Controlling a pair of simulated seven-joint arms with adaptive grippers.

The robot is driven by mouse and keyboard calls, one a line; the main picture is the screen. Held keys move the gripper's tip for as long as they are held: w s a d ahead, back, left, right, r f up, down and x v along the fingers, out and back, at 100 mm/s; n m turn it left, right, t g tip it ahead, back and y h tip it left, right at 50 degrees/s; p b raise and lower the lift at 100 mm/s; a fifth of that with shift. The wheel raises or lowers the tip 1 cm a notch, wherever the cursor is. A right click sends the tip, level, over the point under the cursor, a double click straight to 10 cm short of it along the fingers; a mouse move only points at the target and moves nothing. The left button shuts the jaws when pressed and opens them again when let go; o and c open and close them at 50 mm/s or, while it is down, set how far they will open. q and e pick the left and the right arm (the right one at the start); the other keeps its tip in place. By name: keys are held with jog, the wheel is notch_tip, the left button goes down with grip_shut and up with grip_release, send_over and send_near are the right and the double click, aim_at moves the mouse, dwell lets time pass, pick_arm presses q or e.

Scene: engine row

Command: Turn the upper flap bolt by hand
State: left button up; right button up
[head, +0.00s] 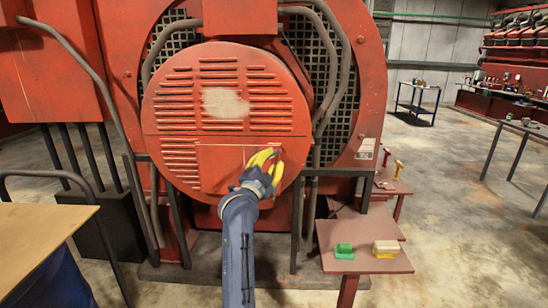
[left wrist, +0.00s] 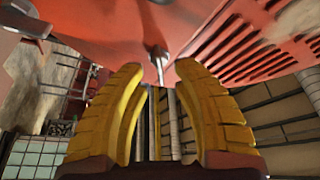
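A round red louvred cover (head: 226,110) fills the middle of the head view. A rectangular flap (head: 222,168) is outlined in its lower part. My left gripper (head: 273,161) has yellow fingers and is at the flap's right side. In the left wrist view its two fingers (left wrist: 160,72) are spread with a gap between them. A grey metal bolt (left wrist: 158,56) sticks out of the red surface, lined up with that gap; I cannot tell whether the fingers touch it. A second bolt (left wrist: 33,22) shows at the upper left. I cannot tell which is the upper one. My right gripper is not in view.
Grey pipes (head: 335,70) run down the machine right of the cover. A low red table (head: 348,262) holds a green block (head: 344,250) and a yellowish block (head: 385,249). A brown tabletop (head: 40,240) stands at the left. The floor at the right is mostly open.

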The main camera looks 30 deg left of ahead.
aim_at(274, 155)
pick_arm(q)
jog(key=shift+x, duration=1.3)
jog(key=shift+c, duration=0.6)
grip_shut()
